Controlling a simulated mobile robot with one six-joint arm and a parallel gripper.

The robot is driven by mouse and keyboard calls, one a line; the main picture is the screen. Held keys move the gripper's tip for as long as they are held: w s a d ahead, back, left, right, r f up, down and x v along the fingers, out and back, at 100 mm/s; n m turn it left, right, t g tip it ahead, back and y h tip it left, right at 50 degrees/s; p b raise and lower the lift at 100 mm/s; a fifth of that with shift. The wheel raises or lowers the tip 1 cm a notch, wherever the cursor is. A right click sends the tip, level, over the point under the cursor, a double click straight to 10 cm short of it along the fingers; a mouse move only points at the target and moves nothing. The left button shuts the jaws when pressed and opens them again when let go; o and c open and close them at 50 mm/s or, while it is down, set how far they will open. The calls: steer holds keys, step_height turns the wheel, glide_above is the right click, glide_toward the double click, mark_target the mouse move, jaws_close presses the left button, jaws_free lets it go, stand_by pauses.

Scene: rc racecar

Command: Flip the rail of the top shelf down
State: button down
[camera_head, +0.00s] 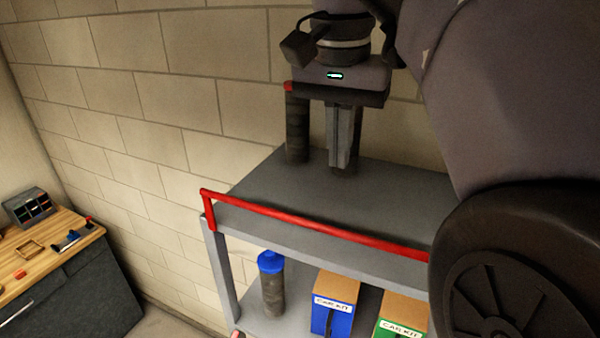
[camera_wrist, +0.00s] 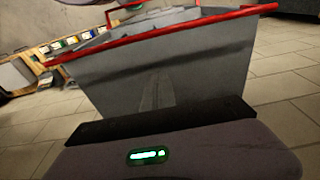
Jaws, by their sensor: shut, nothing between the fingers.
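The top shelf (camera_head: 335,190) is a grey panel against the block wall. Its red rail (camera_head: 310,228) runs along the front edge and stands raised above it, with a bent post at the left corner. The rail (camera_wrist: 150,34) also crosses the far side of the shelf (camera_wrist: 200,75) in the wrist view. My gripper (camera_head: 341,163) points down over the back part of the shelf, behind the rail and apart from it. Its fingers are together and empty.
A dark cylinder with a bit of red at its top (camera_head: 297,128) stands just left of my gripper. The lower shelf holds a blue-capped bottle (camera_head: 271,285), a blue box (camera_head: 333,305) and a green box (camera_head: 402,316). A wooden workbench (camera_head: 45,245) is at left.

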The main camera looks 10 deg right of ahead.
steer(key=f+b, duration=0.1)
steer(key=f, duration=0.2)
steer(key=f+b, duration=0.2)
steer(key=f, duration=0.1)
steer(key=f+b, duration=0.2)
steer(key=f, duration=0.2)
steer(key=shift+w+d, duration=0.3)
steer(key=shift+w, duration=0.1)
steer(key=s+a, duration=0.1)
steer(key=s+a+r, duration=0.1)
steer(key=s, duration=0.1)
steer(key=shift+s+a+r+p, duration=0.1)
steer(key=shift+s+r+p, duration=0.1)
steer(key=shift+p, duration=0.1)
steer(key=shift+w+f, duration=0.1)
steer(key=shift+w, duration=0.1)
steer(key=shift+a+t+b, duration=0.1)
steer(key=shift+t+b, duration=0.2)
